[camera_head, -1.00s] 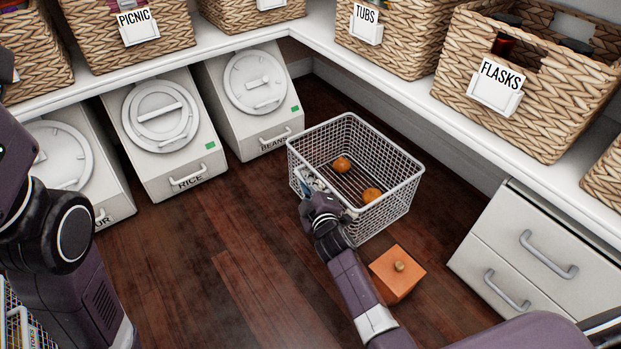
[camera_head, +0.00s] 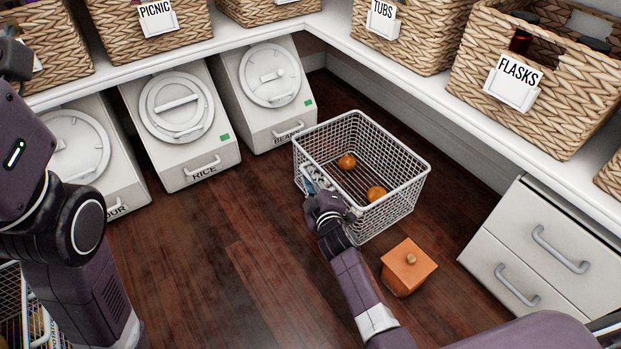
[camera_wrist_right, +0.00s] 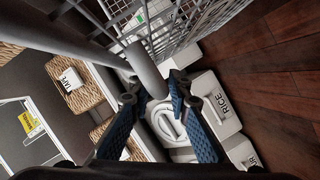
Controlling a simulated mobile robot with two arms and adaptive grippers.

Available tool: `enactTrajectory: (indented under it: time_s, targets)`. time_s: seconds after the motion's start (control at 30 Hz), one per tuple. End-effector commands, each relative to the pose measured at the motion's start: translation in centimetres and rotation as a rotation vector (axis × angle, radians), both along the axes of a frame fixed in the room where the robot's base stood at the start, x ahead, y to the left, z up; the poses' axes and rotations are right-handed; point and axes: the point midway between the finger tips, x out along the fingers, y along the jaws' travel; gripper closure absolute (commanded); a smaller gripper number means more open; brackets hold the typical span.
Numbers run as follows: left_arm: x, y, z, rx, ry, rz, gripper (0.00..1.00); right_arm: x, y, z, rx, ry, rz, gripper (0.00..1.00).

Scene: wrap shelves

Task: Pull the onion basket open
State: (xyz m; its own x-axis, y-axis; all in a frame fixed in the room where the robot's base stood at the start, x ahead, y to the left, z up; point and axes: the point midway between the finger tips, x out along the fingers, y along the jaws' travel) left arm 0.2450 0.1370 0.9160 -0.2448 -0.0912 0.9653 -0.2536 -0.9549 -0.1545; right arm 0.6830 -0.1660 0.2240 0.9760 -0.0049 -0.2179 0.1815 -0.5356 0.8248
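The onion basket (camera_head: 402,205) is a grey wire basket on the dark floor, standing out from under the right shelf in the head view, with two round orange-brown onions (camera_head: 376,194) inside. My right gripper (camera_head: 314,188) is at its near left side. In the right wrist view its blue fingers (camera_wrist_right: 153,91) close around a thick grey bar (camera_wrist_right: 147,68), the basket's handle; the exact contact is partly hidden. My left arm stands at the left edge of the head view; its fingers are not visible. No label shows on this basket.
An orange lidded pot (camera_head: 409,266) stands close to the basket's near right side. White bins, including the rice bin (camera_head: 180,120), line the left. A white drawer unit (camera_head: 540,260) is at right. Another wire basket (camera_head: 12,305) is at lower left. Floor between is clear.

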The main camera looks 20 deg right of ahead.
Motion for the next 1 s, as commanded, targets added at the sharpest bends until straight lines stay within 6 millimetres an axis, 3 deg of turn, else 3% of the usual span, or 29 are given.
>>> enactTrajectory:
  time_s: [0.27, 0.8, 1.0]
  targets:
    - [0.0, 0.0, 0.0, -0.002, 0.001, 0.000, 0.60, -0.9, -0.1, 0.2, -0.001, -0.001, 0.000, 0.83]
    - [-0.1, 0.0, 0.1, -0.001, -0.002, -0.001, 0.60, -9.7, 0.1, 2.1, 0.000, 0.002, 0.001, 0.83]
    - [-0.1, 0.0, 0.1, -0.002, -0.003, -0.001, 0.60, -11.4, 0.1, 2.5, 0.000, 0.001, 0.000, 0.83]
